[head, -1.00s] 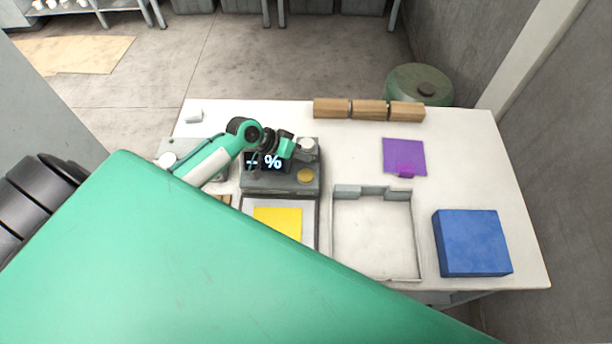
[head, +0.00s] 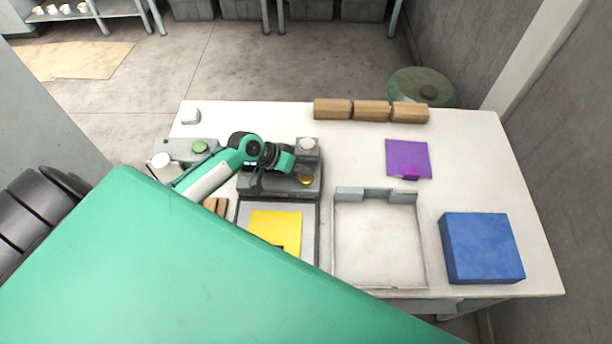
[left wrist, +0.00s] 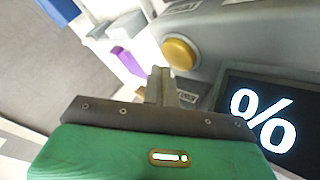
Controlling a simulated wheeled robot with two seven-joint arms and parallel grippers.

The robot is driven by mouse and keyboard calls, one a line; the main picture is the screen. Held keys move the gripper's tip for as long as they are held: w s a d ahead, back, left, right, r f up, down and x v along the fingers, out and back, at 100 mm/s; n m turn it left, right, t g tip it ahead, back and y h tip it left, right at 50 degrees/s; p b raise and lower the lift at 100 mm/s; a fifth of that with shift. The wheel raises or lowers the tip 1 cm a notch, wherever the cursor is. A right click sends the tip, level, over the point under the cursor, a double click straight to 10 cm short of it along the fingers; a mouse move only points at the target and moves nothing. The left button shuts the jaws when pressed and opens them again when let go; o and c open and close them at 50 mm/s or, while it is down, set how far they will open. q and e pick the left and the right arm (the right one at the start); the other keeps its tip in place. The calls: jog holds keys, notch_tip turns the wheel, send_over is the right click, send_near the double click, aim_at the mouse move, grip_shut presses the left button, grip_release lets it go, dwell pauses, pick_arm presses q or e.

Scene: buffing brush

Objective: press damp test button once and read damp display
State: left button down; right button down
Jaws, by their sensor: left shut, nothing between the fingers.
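The grey damp tester (head: 250,190) stands at the back of the table's left half, with a yellow round button (head: 305,180) at its right. My left gripper (head: 294,171) is over the tester, beside the button. In the left wrist view its shut, empty fingers (left wrist: 160,84) point towards the button (left wrist: 180,54), just short of it in the picture; I cannot tell whether they touch. The dark damp display (left wrist: 268,120) shows a white % sign in that view; its other part is cut off. In the head view my gripper hides most of the display. My right gripper is not in view.
A yellow square (head: 275,228) lies in front of the tester. A white open tray (head: 420,245), a blue block (head: 481,247) and a purple square (head: 408,158) are to the right. Several wooden blocks (head: 371,111) line the back edge. A grey box with a green button (head: 200,147) stands left.

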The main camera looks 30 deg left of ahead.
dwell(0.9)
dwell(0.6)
pick_arm(q)
jog(key=shift+f, duration=0.1)
jog(key=shift+f, duration=0.3)
